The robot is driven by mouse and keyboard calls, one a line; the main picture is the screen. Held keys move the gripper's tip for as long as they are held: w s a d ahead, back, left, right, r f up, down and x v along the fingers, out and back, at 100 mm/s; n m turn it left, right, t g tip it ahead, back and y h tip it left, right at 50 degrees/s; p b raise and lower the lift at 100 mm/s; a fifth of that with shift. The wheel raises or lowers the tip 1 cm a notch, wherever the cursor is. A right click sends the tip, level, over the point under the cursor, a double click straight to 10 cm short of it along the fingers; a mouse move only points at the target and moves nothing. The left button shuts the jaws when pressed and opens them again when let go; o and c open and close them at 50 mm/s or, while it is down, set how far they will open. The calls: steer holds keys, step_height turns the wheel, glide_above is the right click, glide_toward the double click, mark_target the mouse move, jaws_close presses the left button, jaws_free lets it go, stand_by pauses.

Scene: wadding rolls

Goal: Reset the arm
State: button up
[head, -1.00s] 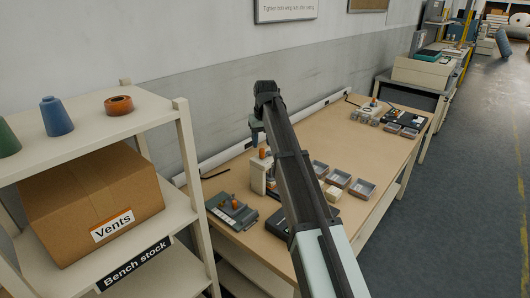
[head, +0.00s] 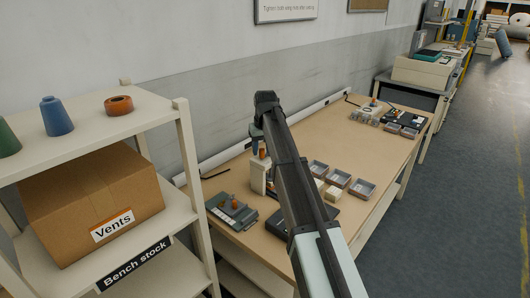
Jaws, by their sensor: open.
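My gripper (head: 256,135) is at the far end of my dark arm, which reaches up from the bottom of the head view over the workbench (head: 297,133). It points down and sits above the bench's wall side, over a cream device with an orange top (head: 258,174). The fingers are small in the view. They look empty, with nothing seen between them. My arm hides part of the bench top behind it.
A grey device (head: 231,209) and several grey trays (head: 362,188) lie on the bench. More trays and a black device (head: 403,116) sit at its far end. A shelf with a cardboard box (head: 92,200) and spools stands at left. The aisle floor is clear.

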steer(key=shift+f, duration=0.6)
steer(key=c, duration=0.7)
steer(key=shift+s+d, duration=0.3)
steer(key=shift+d, duration=0.3)
steer(key=shift+s+d, duration=0.25)
steer(key=shift+d, duration=0.35)
steer(key=shift+w+d, duration=0.15)
steer(key=shift+d, duration=0.5)
steer(key=shift+w+d, duration=0.15)
steer(key=shift+d, duration=0.5)
